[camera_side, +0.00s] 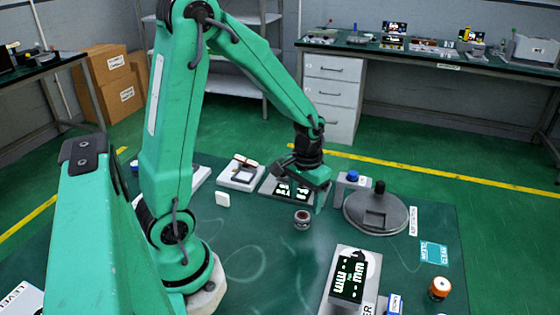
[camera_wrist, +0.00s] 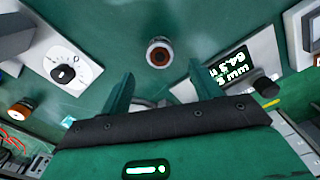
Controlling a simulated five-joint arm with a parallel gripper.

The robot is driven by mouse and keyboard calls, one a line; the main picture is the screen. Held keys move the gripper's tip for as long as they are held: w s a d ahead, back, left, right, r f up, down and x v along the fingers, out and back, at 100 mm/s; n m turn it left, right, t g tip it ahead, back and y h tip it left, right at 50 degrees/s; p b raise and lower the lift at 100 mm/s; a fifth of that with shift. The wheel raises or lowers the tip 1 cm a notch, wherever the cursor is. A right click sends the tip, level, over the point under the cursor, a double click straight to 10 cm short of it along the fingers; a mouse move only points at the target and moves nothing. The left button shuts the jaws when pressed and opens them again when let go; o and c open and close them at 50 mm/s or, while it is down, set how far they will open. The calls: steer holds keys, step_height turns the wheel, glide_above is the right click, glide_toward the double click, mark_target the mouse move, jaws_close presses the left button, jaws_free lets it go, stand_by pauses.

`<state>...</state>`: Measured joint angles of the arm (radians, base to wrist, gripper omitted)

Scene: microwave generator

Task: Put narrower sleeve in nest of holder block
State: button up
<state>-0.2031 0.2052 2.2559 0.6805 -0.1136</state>
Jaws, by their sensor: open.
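A small dark, round sleeve-like piece (camera_side: 302,219) stands upright on the green table in the side view. In the wrist view it shows from above as a pale ring with a reddish-brown centre (camera_wrist: 159,55). My gripper (camera_side: 316,192) is open and empty, above the table and close to this piece. In the wrist view the piece lies beyond the gap between my fingertips (camera_wrist: 160,78), apart from both. I cannot tell which block is the holder block with the nest.
A round grey disc with a dark knob (camera_side: 377,210) stands right of my gripper, beside a grey block with a blue cap (camera_side: 352,182). A panel with a lit display (camera_side: 348,276) is at the front. An orange-and-white cylinder (camera_side: 439,289) stands front right.

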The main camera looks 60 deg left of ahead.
mark_target(303, 215)
steer(key=shift+f, duration=0.2)
steer(key=shift+s+f, duration=0.2)
steer(key=shift+f, duration=2.3)
steer(key=shift+c, duration=0.2)
steer(key=shift+w, duration=0.1)
steer(key=c, duration=1.1)
steer(key=shift+r, duration=0.2)
steer(key=shift+c, duration=0.2)
steer(key=shift+r, duration=0.8)
steer(key=r, duration=0.2)
steer(key=shift+d+r, duration=0.35)
steer(key=s+d+r, duration=0.4)
steer(key=d+r, duration=0.2)
steer(key=d, duration=0.4)
steer(key=shift+d+r, duration=0.15)
steer(key=shift+r, duration=0.05)
